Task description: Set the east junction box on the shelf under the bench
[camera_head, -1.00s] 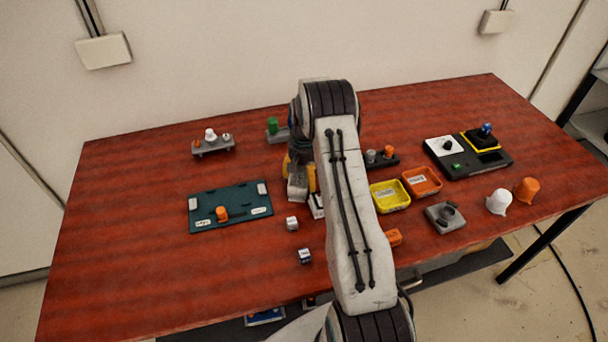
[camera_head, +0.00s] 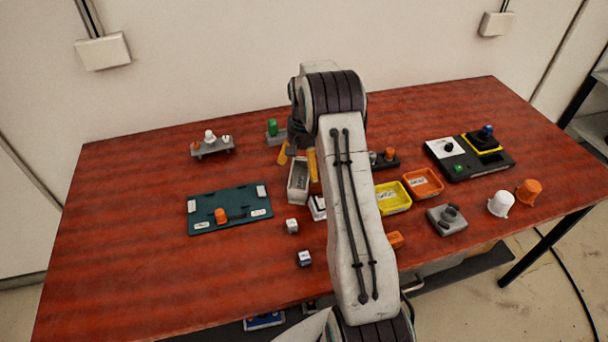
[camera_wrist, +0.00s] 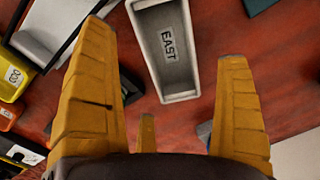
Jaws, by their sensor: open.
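The east junction box (camera_head: 298,181) is a grey open-topped box on the red bench, just beyond the small white cubes. In the wrist view the box (camera_wrist: 179,80) shows the word EAST on its inner floor. My gripper (camera_head: 298,160) has yellow fingers, spread open and empty. It is at the far end of the box in the head view; I cannot tell its exact height. In the wrist view the box lies beyond the gap between the fingers (camera_wrist: 168,45). The dark shelf under the bench (camera_head: 462,271) shows below the front edge, mostly hidden by the bench top and my arm.
A green board (camera_head: 240,212) lies left of the box. A blue item (camera_head: 264,321) shows low at the front.

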